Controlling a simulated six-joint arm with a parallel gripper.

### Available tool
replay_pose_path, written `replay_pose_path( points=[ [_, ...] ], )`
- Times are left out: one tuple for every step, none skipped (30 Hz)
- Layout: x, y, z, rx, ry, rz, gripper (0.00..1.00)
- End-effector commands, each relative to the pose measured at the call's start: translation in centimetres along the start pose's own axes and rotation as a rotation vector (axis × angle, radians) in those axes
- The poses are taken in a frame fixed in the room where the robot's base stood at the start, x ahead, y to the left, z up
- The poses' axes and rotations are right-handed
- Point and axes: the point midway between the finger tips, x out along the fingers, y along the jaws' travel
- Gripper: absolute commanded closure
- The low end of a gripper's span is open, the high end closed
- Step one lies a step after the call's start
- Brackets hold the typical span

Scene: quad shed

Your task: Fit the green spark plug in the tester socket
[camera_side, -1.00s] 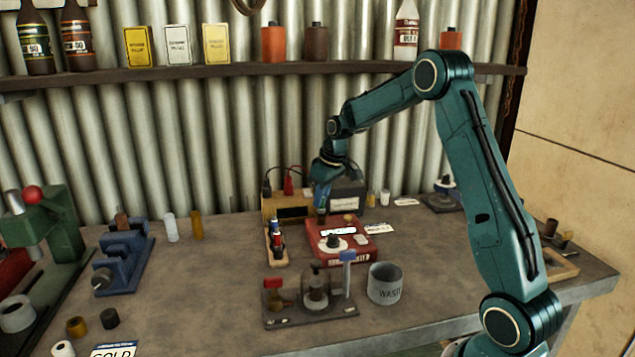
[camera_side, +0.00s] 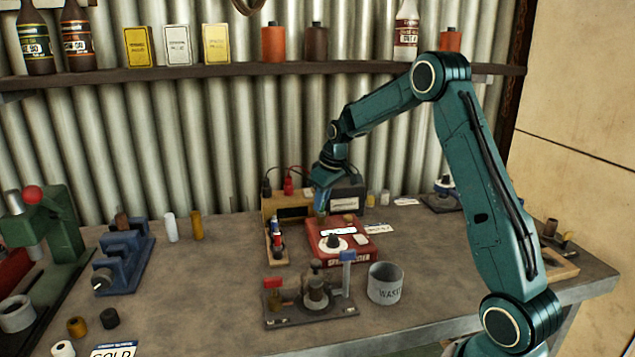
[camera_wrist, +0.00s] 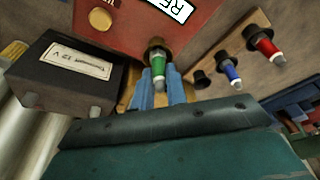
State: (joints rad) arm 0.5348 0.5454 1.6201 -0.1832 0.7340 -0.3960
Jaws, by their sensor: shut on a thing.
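The green spark plug (camera_wrist: 158,66) is held between the blue fingers of my gripper (camera_wrist: 160,88), its white tip toward the camera and its dark end toward the red tester. The red spark tester box (camera_side: 343,252) lies on the bench; its red face (camera_wrist: 115,20) fills the top of the wrist view. In the side view my gripper (camera_side: 321,207) points down at the tester's back left corner. A dark collar (camera_wrist: 158,43) surrounds the plug's far end; I cannot tell how deep the plug sits in the socket.
A wooden rack (camera_side: 277,257) left of the tester holds a blue plug (camera_wrist: 231,73) and a red plug (camera_wrist: 265,44). A battery box (camera_wrist: 75,72) stands close behind. A waste can (camera_side: 384,284) and a clamp stand (camera_side: 310,312) are in front.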

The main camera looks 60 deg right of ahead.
Motion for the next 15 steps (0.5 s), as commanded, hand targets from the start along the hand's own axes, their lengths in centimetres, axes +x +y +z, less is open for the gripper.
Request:
replay_pose_path(
  points=[
    [-0.01, 0.00, -0.01, 0.000, 0.000, 0.000, 1.00],
    [-0.01, 0.00, -0.02, 0.000, 0.000, 0.000, 1.00],
    [-0.01, 0.01, -0.01, 0.000, 0.000, 0.000, 1.00],
    [-0.01, 0.01, -0.02, 0.000, 0.000, 0.000, 1.00],
    [-0.01, 0.01, -0.02, 0.000, 0.001, 0.000, 1.00],
    [-0.01, 0.01, -0.02, 0.000, 0.001, 0.000, 1.00],
    [-0.02, 0.01, -0.02, 0.000, 0.001, 0.000, 0.82],
    [-0.02, 0.01, -0.02, 0.000, 0.001, 0.000, 0.76],
    [-0.02, 0.01, -0.02, 0.000, 0.001, 0.000, 0.68],
    [-0.02, 0.01, -0.02, 0.000, 0.001, 0.000, 0.62],
    [-0.02, 0.01, -0.02, 0.000, 0.001, 0.000, 0.60],
    [-0.02, 0.01, -0.02, 0.000, 0.001, 0.000, 0.60],
    [-0.02, 0.01, -0.02, 0.000, 0.001, 0.000, 0.60],
    [-0.02, 0.01, -0.02, 0.000, 0.001, 0.000, 0.60],
    [-0.02, 0.01, -0.02, 0.000, 0.001, 0.000, 0.60]
  ],
)
